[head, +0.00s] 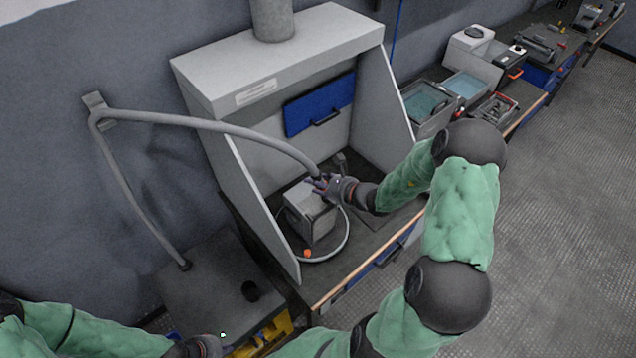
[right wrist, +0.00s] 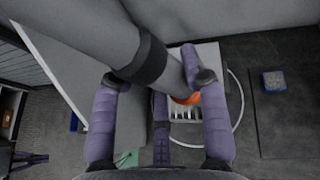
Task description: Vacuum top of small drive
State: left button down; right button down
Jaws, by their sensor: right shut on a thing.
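The small drive (head: 310,222), a light grey box, stands on a round turntable (head: 336,247) inside the open extraction hood. My right gripper (head: 322,184) is over the drive's upper right edge, shut on the end of the grey vacuum hose (head: 225,127). In the right wrist view the hose (right wrist: 95,40) has a dark collar and runs between the purple fingers. Its orange tip (right wrist: 184,99) shows in front of the drive's finned part (right wrist: 185,113); whether they touch, I cannot tell. My left gripper (head: 215,347) is at the lower left edge, its fingers barely visible.
The hood (head: 205,140) has side walls left and right of the drive. The hose hangs from a wall bracket (head: 95,101) down to a dark cabinet (head: 215,278). A blue panel (head: 318,105) is at the hood's back. Trays (head: 425,103) stand on the bench beyond the right wall.

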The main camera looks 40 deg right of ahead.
jog(key=shift+a, duration=0.15)
jog(key=shift+s+a+b, duration=0.15)
jog(key=shift+a+b, duration=0.7)
jog(key=shift+a, duration=0.85)
jog(key=shift+s+a+b, duration=0.15)
jog(key=shift+a+b, duration=0.65)
jog(key=shift+a, duration=1.1)
jog(key=shift+w+a+b, duration=0.15)
jog(key=shift+w+b, duration=0.6)
jog(key=shift+w, duration=1.25)
jog(key=shift+w+d, duration=0.15)
jog(key=shift+d, duration=1.75)
